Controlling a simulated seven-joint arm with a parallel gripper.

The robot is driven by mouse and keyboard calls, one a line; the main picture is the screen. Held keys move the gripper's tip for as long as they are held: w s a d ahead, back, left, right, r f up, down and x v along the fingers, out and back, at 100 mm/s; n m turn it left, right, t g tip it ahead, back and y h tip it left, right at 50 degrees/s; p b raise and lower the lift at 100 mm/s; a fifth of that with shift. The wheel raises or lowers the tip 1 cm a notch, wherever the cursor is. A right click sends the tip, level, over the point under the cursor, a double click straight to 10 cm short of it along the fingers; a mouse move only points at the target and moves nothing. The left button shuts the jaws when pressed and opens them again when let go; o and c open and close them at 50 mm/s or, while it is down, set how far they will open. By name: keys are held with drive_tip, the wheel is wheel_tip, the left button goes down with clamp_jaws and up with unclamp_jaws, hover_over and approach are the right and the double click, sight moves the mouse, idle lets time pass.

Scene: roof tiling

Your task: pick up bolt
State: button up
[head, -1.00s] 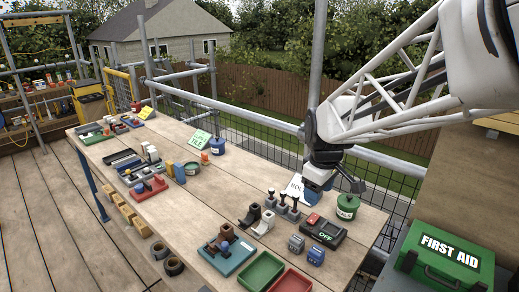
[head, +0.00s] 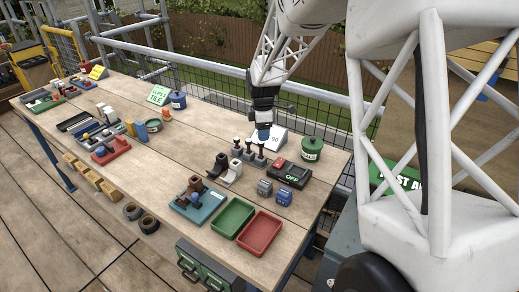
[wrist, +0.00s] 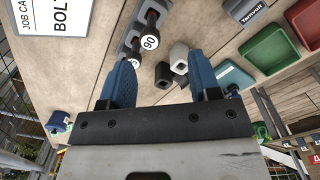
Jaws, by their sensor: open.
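My gripper (head: 263,133) is open and empty, fingers pointing down, above the far right part of the workbench. In the wrist view its two blue fingers (wrist: 160,78) are apart with nothing held between them. A row of upright dark-headed pieces on grey bases, apparently the bolts (head: 249,153), stands just left of and nearer than the gripper. In the wrist view they show (wrist: 150,18) at the upper middle, beyond the fingertips, beside a round "90" label. A white job card (wrist: 60,15) reading "BOL" lies at the upper left; the gripper partly covers it in the head view.
Black and white angled blocks (head: 231,174) stand nearer than the row. A black switch box (head: 285,174) marked OFF and a green canister (head: 311,148) are at the right. A blue tray (head: 197,204), green tray (head: 232,218) and red tray (head: 260,233) line the front.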

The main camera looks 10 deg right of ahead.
sight(261, 147)
drive_tip(key=shift+w+f, duration=0.45)
drive_tip(key=shift+f, duration=0.05)
drive_tip(key=shift+f, duration=1.25)
drive_tip(key=shift+f, duration=0.15)
drive_tip(key=shift+w+f, duration=0.2)
drive_tip(key=shift+f, duration=2.25)
drive_tip(key=shift+c, duration=0.5)
drive_tip(key=c, duration=0.9)
